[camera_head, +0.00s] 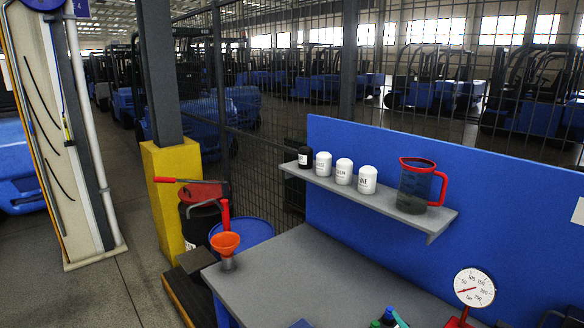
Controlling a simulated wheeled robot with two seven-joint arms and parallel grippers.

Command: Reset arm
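Neither of my grippers shows in the head view, and I see no part of my arms that I can be sure of. The grey workbench (310,270) stands in front, with a blue back panel (440,150) behind it. A grey shelf (440,222) on the panel holds a dark bottle, several white canisters (344,171) and a dark jug (414,190) with a red rim and handle. An orange funnel (225,243) sits at the bench's left corner. A round dial gauge (474,287) on a red stand is at the right.
Bottle tops (388,318) are cut off by the bottom edge. A blue drum (243,234) and a yellow post base (172,190) stand left of the bench. A wire fence (280,100) runs behind, with blue forklifts beyond. The bench's middle is clear.

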